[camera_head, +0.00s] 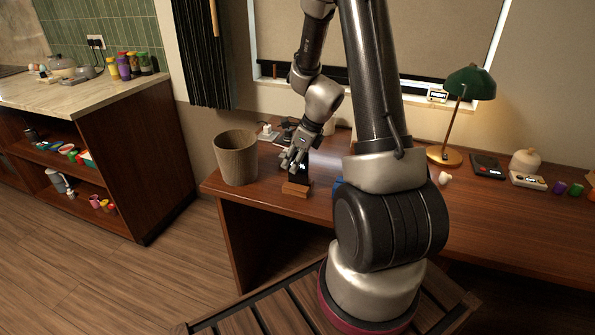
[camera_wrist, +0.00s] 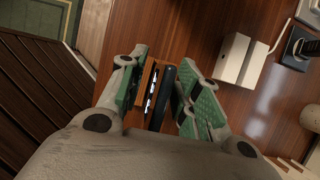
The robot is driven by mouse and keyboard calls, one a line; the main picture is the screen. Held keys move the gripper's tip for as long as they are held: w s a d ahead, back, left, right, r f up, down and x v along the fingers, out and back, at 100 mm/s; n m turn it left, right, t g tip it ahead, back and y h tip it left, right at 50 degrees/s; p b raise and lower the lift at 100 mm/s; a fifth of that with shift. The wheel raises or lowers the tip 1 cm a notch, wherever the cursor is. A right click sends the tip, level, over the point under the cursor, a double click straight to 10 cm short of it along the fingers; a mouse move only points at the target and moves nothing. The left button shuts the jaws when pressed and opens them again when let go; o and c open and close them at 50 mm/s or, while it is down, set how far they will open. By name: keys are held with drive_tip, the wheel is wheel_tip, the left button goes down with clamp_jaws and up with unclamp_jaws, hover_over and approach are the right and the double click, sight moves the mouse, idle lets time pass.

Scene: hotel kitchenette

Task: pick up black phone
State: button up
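The black phone (camera_head: 302,171) stands upright on a small wooden stand (camera_head: 296,189) near the front left of the desk, with white digits lit on its screen. My gripper (camera_head: 291,160) is just above and beside it, pointing down. In the wrist view the gripper (camera_wrist: 164,62) is open, with green-padded fingers either side. The phone (camera_wrist: 166,92) shows between them as a thin dark slab, closer to the right finger. The wooden stand (camera_wrist: 147,78) lies by the left finger. A gap shows on the phone's right; contact on the left cannot be told.
A white block-like device (camera_wrist: 241,61) lies right of my gripper in the wrist view. A green lamp (camera_head: 470,82) and small items are at the far right. The desk's front edge is close.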

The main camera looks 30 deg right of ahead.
clamp_jaws()
idle(0.3)
wheel_tip(320, 180, up, 10)
idle(0.4)
